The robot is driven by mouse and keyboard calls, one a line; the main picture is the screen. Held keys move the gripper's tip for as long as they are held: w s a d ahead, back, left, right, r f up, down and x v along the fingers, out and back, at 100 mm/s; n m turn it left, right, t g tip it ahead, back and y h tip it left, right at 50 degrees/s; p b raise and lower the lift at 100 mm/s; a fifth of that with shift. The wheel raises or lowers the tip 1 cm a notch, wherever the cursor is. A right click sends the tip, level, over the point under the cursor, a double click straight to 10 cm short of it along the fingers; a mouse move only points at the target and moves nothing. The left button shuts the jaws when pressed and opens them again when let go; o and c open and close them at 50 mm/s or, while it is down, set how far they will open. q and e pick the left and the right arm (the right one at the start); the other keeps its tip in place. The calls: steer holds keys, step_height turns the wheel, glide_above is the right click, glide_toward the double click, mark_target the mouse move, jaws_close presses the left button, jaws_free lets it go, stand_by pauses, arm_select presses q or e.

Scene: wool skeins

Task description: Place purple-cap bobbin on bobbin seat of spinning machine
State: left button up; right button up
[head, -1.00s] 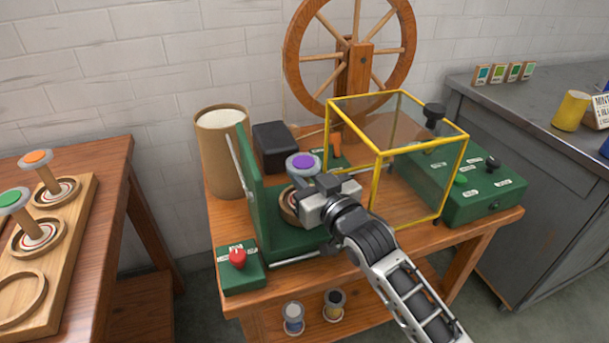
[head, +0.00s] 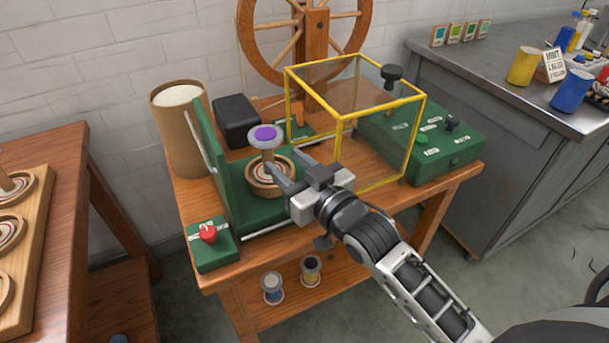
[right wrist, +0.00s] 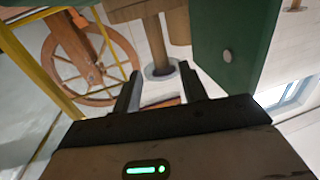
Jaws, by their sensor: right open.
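The purple-cap bobbin (head: 265,136) stands upright on the round wooden bobbin seat (head: 254,184) of the green spinning machine (head: 231,180). Its grey flange and purple top show clearly. My right gripper (head: 284,166) is open and empty, just right of the bobbin at shaft height, with its fingers pointing at it. In the right wrist view the scene is upside down. There the bobbin's shaft (right wrist: 155,45) shows beyond and between the open fingers (right wrist: 160,78), apparently clear of them. My left gripper is out of view.
A yellow-framed clear guard box (head: 340,122) stands right of the seat. A red knob (head: 208,234) is at the machine's front left. A cardboard drum (head: 170,135) is behind. A wooden bobbin rack (head: 42,215) stands left. Two bobbins sit on the lower shelf (head: 245,310).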

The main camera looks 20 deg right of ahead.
arm_select(q)
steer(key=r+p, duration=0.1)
steer(key=p, duration=0.1)
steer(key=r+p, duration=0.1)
steer(key=p, duration=0.2)
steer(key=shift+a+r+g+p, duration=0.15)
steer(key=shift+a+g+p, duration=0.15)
steer(key=shift+p, duration=0.05)
arm_select(e)
steer(key=s+a+f+g, duration=0.1)
steer(key=s+f+g, duration=0.2)
steer(key=s+f, duration=0.3)
steer(key=s+a+f+g, duration=0.2)
steer(key=s+f+g, duration=0.2)
steer(key=s, duration=0.7)
steer(key=shift+s+a+f+h, duration=0.2)
steer(key=shift+a+f+h, duration=0.1)
steer(key=shift+f, duration=0.65)
